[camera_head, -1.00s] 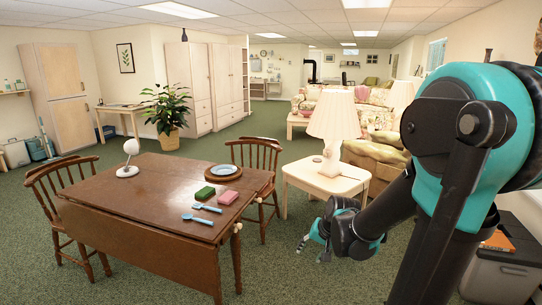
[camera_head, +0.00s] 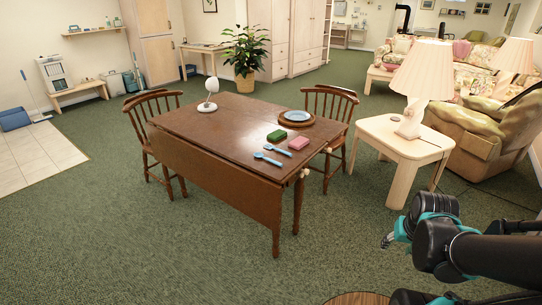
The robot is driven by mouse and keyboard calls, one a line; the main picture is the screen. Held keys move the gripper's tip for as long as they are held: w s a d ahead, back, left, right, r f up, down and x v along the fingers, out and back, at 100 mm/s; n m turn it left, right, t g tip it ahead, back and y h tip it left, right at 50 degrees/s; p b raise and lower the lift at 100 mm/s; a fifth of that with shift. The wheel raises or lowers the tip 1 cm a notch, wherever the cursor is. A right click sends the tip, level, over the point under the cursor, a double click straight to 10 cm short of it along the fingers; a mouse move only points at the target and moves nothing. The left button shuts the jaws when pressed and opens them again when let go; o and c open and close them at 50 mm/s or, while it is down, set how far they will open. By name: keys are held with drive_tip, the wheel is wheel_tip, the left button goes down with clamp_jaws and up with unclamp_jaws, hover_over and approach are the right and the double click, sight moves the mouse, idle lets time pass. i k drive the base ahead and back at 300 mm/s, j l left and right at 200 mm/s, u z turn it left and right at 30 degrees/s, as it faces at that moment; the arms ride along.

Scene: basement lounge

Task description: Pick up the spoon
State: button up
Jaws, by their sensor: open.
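Two light-blue utensils lie side by side near the front right edge of the brown wooden table (camera_head: 215,135): a nearer one (camera_head: 268,159) and a farther one (camera_head: 277,150). Both have a wider end at the left; they are too small to tell which is the spoon. My gripper (camera_head: 388,240) is at the lower right, open and empty. It is well apart from the table, to the right of it and over the carpet. Its fingers are small in view.
Chairs (camera_head: 331,108) and a side table (camera_head: 402,150) stand close. Carpet in front is clear.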

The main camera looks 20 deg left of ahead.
sight(256, 154)
drive_tip(key=i+j+u, duration=0.25)
drive_tip(key=i+j, duration=0.25)
drive_tip(key=j, duration=0.25)
drive_tip(key=i+j+u, duration=0.3)
drive_tip(key=i+j, duration=0.25)
drive_tip(key=j, duration=0.1)
